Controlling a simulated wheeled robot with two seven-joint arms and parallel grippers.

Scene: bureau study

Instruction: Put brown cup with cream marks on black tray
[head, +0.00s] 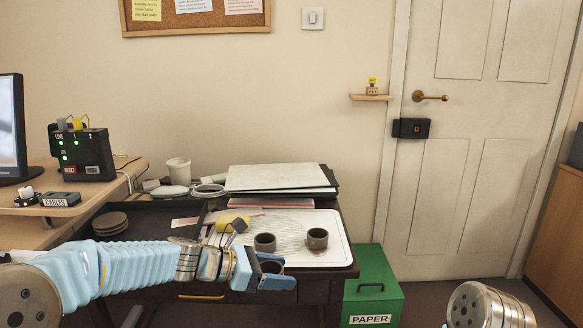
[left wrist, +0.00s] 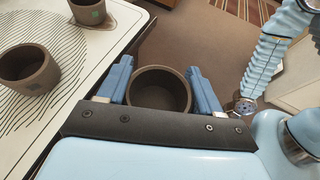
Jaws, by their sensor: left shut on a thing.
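My left gripper (head: 276,274) is at the front edge of the table, shut on a brown cup (left wrist: 160,90). In the left wrist view the cup sits upright between the two blue fingers, its round rim up and its inside empty. No cream marks show on the part I see. In the head view the fingers hide most of this cup. It is held out past the table edge, beside the white tray. A black tray (head: 160,222) lies on the left of the table, partly hidden by my left arm. My right gripper is out of view.
Dark round coasters (head: 110,223) lie at the black tray's left. Folders (head: 280,178) and a white cup (head: 178,168) stand behind. A green bin (head: 372,285) stands right.

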